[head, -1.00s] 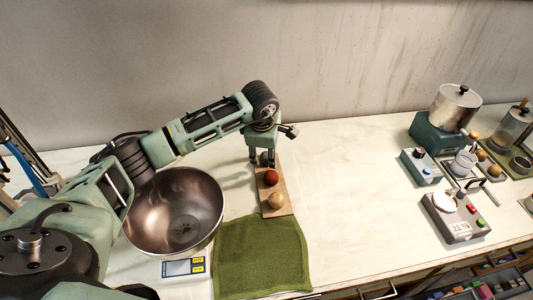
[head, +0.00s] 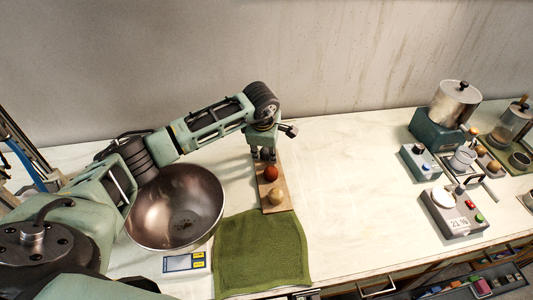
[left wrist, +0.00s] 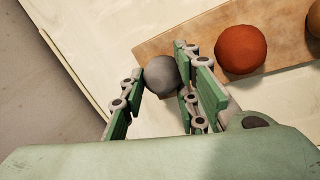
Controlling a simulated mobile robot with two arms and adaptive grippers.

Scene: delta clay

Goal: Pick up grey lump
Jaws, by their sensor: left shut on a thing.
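The grey lump (left wrist: 161,75) is a round ball between the two fingers of my left gripper (left wrist: 160,82) in the left wrist view. The fingers are shut on it from both sides. It is at the far end of a wooden board (head: 287,207); I cannot tell whether it still touches the board. In the head view, my left gripper (head: 264,153) points down over the board's far end and mostly hides the lump. My right gripper is not in view.
A red ball (head: 271,174) and a tan ball (head: 276,196) sit on the board nearer me. A large metal bowl (head: 205,190) on a scale (head: 184,262) stands left. A green cloth (head: 262,255) lies in front.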

